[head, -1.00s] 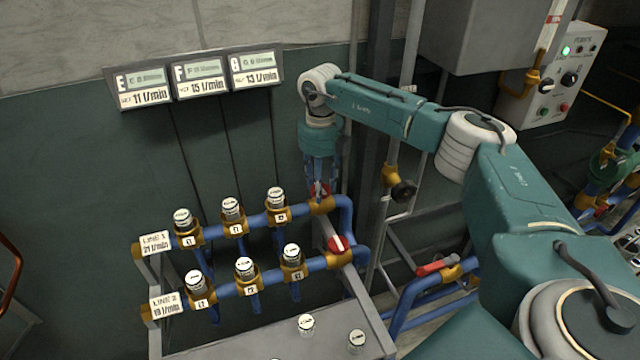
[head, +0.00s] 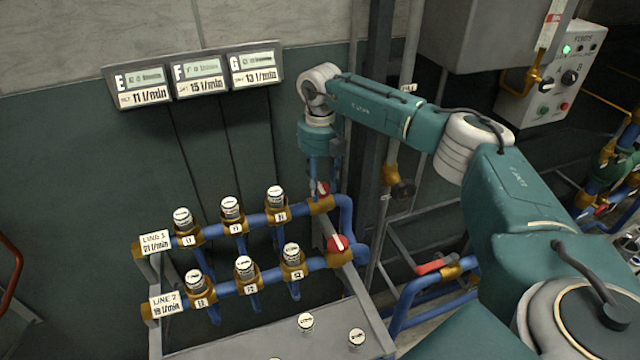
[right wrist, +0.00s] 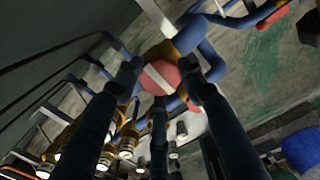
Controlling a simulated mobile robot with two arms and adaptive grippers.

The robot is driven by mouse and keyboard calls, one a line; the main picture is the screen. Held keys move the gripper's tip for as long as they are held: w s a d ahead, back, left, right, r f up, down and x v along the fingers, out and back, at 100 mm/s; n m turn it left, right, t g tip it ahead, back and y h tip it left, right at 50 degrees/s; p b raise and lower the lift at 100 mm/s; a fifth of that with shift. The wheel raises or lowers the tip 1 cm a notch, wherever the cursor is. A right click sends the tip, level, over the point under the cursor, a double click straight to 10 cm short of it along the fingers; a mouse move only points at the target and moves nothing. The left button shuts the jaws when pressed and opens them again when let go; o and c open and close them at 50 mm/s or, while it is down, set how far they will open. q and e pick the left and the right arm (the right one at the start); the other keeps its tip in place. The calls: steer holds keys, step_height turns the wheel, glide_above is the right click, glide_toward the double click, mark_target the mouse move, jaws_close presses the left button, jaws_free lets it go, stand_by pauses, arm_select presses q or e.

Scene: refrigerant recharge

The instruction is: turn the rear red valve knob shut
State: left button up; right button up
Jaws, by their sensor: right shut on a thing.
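The rear red valve knob (head: 323,187) sits on the brass fitting at the right end of the rear blue pipe, line 1. My right gripper (head: 318,182) comes down on it from above and is shut on it. In the right wrist view the red knob (right wrist: 162,72), with a white bar across its face, lies between the dark fingers of my right gripper (right wrist: 158,80). The fingers hide part of the knob in the head view. The front red knob (head: 338,244) on line 2 stands free, closer to me. My left gripper is not in view.
Several white-capped valves (head: 232,208) stand along both blue pipes on the left. A grey bench top (head: 250,338) lies in front. A red lever valve (head: 436,265) is at the right. Flow displays (head: 200,77) hang on the wall behind.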

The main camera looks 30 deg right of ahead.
mark_target(321, 190)
steer(key=o, duration=1.2)
steer(key=shift+s+a+f, duration=0.1)
steer(key=shift+s+f, duration=0.05)
steer(key=shift+s, duration=0.2)
steer(key=shift+c, duration=0.2)
steer(key=shift+w+r, duration=0.15)
steer(key=shift+r, duration=0.45)
step_height(321, 190, up, 11)
